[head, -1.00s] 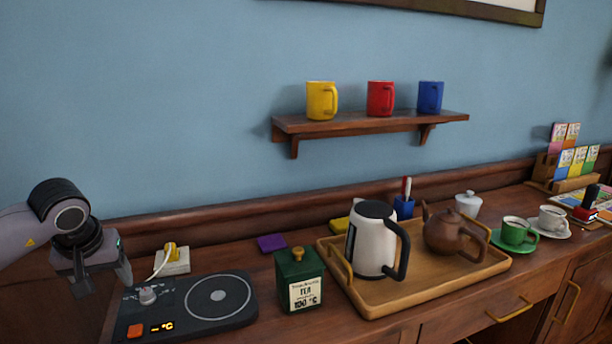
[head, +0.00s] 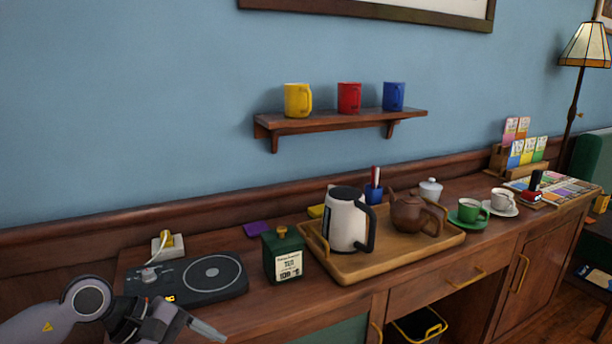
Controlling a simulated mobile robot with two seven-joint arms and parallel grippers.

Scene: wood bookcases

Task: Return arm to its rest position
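My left arm comes in at the bottom left, and its gripper (head: 196,328) is low in front of the counter's front edge, pointing right. I see it from the side and its far part is cut off by the frame, so I cannot tell how wide its fingers are apart. I see nothing held in it. My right gripper is not in view.
Behind the gripper are a black hot plate (head: 185,281) and a green tea tin (head: 283,256). A wooden tray (head: 375,273) holds a white kettle (head: 346,222) and a brown teapot (head: 410,213). A green cup (head: 471,209) stands further right. A bin (head: 418,327) is below.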

